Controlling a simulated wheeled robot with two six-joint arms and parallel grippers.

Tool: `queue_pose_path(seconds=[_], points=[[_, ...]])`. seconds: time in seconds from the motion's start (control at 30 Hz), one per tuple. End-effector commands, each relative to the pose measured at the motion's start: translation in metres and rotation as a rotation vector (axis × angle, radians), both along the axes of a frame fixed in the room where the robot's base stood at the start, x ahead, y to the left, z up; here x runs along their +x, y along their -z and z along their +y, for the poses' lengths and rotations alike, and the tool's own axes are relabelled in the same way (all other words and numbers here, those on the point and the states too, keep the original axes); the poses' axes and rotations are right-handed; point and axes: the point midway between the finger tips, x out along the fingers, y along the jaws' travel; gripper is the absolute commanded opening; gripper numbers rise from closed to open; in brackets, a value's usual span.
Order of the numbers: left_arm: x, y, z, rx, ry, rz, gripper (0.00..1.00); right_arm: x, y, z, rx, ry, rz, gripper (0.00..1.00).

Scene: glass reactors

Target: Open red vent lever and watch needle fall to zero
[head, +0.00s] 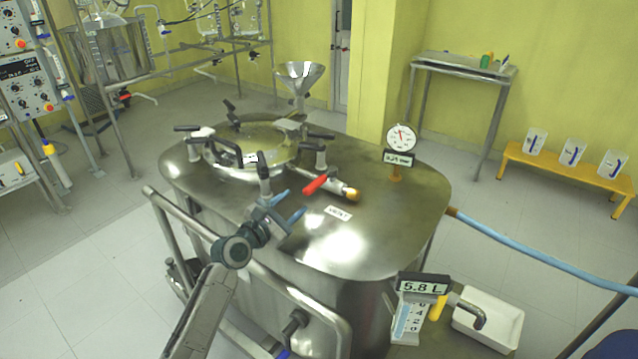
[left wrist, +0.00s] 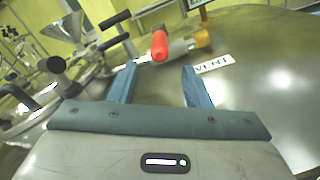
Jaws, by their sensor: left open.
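The red vent lever (head: 316,185) sits on a metal valve pipe on top of the steel vessel (head: 400,195), behind a white VENT label (head: 338,213). In the left wrist view the lever's red end (left wrist: 159,46) points toward the camera, just beyond the fingertips. My left gripper (head: 290,203) is open and empty, its blue fingers short of the lever; they also show in the left wrist view (left wrist: 160,76). My right gripper is not visible.
A round hatch (head: 250,150) with several clamp handles and a funnel (head: 300,78) stand behind my left gripper. A 5.8 L display (head: 423,287), a yellow-handled tap (head: 438,307) and a white tray (head: 488,322) are at the front right. A blue hose (head: 540,258) runs right.

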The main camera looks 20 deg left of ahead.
Motion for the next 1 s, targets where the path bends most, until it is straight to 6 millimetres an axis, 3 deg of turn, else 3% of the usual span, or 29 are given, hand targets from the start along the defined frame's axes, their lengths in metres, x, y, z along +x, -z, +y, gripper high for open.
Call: queue_pose_path(seconds=[0.27, 0.5, 0.9, 0.93, 1.0], points=[[0.05, 0.0, -0.019, -0.002, 0.0, 0.0, 0.44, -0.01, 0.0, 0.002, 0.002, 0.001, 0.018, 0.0], [0.082, 0.0, -0.03, 0.0, 0.0, -0.001, 0.44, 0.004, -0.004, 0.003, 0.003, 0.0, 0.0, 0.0], [0.09, 0.0, -0.033, 0.001, 0.001, 0.0, 0.44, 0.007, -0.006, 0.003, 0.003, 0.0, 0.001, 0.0], [0.09, 0.0, -0.033, 0.001, 0.001, 0.0, 0.42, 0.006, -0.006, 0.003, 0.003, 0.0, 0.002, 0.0], [0.09, 0.0, -0.033, 0.001, 0.001, 0.0, 0.28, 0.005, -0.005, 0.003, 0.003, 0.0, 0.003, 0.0]])
